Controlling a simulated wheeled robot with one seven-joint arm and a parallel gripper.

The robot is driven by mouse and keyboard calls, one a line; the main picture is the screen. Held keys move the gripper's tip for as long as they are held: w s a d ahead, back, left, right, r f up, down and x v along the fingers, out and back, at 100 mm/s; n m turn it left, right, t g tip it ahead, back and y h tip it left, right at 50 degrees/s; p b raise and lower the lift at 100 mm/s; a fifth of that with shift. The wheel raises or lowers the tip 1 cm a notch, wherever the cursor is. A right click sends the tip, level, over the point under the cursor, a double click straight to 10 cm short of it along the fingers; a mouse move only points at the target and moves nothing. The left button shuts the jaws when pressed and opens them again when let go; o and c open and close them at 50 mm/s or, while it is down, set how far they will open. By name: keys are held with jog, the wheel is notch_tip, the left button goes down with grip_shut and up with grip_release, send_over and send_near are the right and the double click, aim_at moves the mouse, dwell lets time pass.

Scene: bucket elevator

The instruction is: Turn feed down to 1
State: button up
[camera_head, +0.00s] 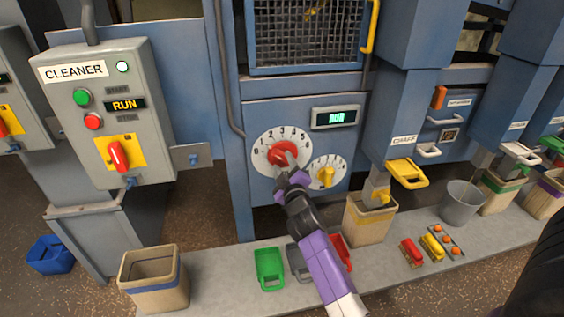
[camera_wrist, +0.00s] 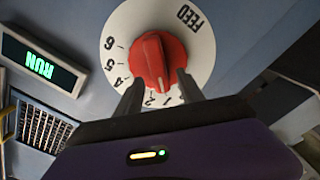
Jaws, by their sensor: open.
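The red feed knob (camera_head: 283,155) sits on a round white dial (camera_head: 262,146) on the blue panel. In the wrist view the knob (camera_wrist: 152,62) has a raised ridge, and the white dial (camera_wrist: 196,58) reads FEED. Its ridge runs toward the numbers between the fingers, where 1 and 2 show; the exact setting is unclear. My gripper (camera_head: 291,180) is at the knob, and in the wrist view (camera_wrist: 161,90) its two fingers stand apart on either side of the ridge's lower end. I cannot tell whether they touch it. The left finger hides part of the scale.
A smaller dial with a yellow knob (camera_head: 326,177) is close at the right. A display (camera_head: 336,117) sits above; it reads RUN in the wrist view (camera_wrist: 44,66). The grey CLEANER box (camera_head: 106,112) is at left. Scoops (camera_head: 269,268) and a wooden bin (camera_head: 155,281) stand below.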

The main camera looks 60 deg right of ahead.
jog(key=b+v, duration=0.1)
jog(key=v, duration=0.4)
dwell(0.5)
jog(key=s+a+r+t+y, duration=0.1)
jog(key=s+a+t+y, duration=0.2)
jog(key=a, duration=0.8)
jog(key=s+a+r+t+y, duration=0.1)
jog(key=s+a+t+y, duration=0.25)
jog(key=a, duration=0.85)
jog(key=s+a+g+y, duration=0.3)
jog(key=s+a+y, duration=0.4)
jog(key=s+a, duration=1)
jog(key=shift+s+f+p, duration=0.4)
jog(key=shift+s+f, duration=0.05)
jog(key=shift+s, duration=0.7)
